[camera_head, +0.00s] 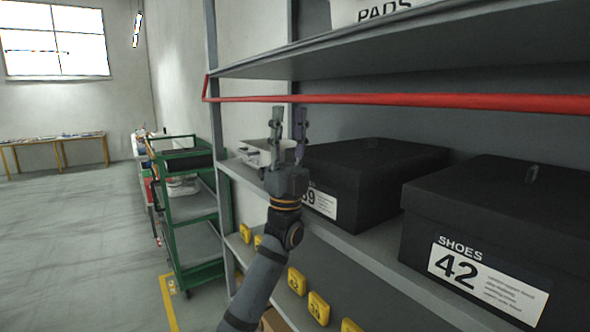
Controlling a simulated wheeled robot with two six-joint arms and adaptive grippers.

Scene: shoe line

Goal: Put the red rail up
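The red rail (400,101) runs across the front of the shelf rack, just below the upper shelf and above the boxes. Its left end meets a short red piece at the rack's left post. My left gripper (289,112) points up with its two fingers apart and nothing visible between them. Its fingertips appear just under the rail in the picture; I cannot tell whether they touch it. My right gripper is not in view.
Black shoe boxes marked 39 (370,175) and 42 (490,225) stand on the shelf below the rail. A white tray (250,152) is behind my gripper. Yellow tags (318,308) line the lower shelf.

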